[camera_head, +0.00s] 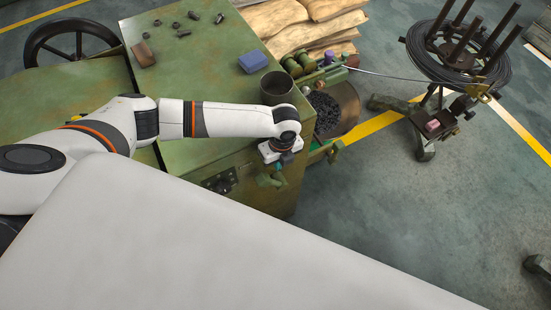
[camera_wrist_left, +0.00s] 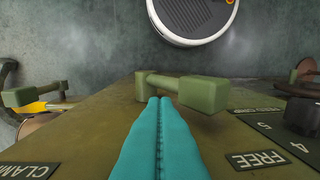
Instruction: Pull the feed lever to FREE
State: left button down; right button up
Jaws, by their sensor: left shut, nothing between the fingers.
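A green lever with a block-shaped grip (camera_wrist_left: 204,93) stands out from the machine's green face in the left wrist view. My left gripper (camera_wrist_left: 160,99) has teal fingers pressed together, with their tips right at the lever's bar; whether they touch it I cannot tell. A FREE label (camera_wrist_left: 257,160) is on the face at the lower right, and a partly cut-off CLAMP label (camera_wrist_left: 28,171) is at the lower left. In the head view my left gripper (camera_head: 279,165) is at the machine's front corner, its fingers mostly hidden. My right gripper is not in view.
A second green handle (camera_wrist_left: 34,93) is at the left of the wrist view, and a dark round knob (camera_wrist_left: 302,116) at the right. In the head view, a wire coil stand (camera_head: 458,60) is at the upper right. Open floor (camera_head: 400,210) lies right of the machine.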

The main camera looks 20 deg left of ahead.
pick_arm(q)
notch_tip(320, 180, up, 10)
jog(key=b, duration=0.3)
jog(key=s+d+n+t+h, duration=0.2)
jog(key=s+d+n+h, duration=0.2)
jog(key=s+d+n, duration=0.55)
jog(key=s+a+f+n+t+y, duration=0.15)
jog(key=s+a+n+y, duration=0.4)
jog(key=a+n, duration=0.85)
notch_tip(320, 180, down, 29)
jog(key=s+h+b, duration=0.2)
jog(key=s+b, duration=0.1)
jog(key=s+a+f+g+b, duration=0.2)
jog(key=s+f, duration=1.3)
jog(key=f, duration=0.3)
jog(key=shift+s+a, duration=0.15)
jog(key=shift+s, duration=0.2)
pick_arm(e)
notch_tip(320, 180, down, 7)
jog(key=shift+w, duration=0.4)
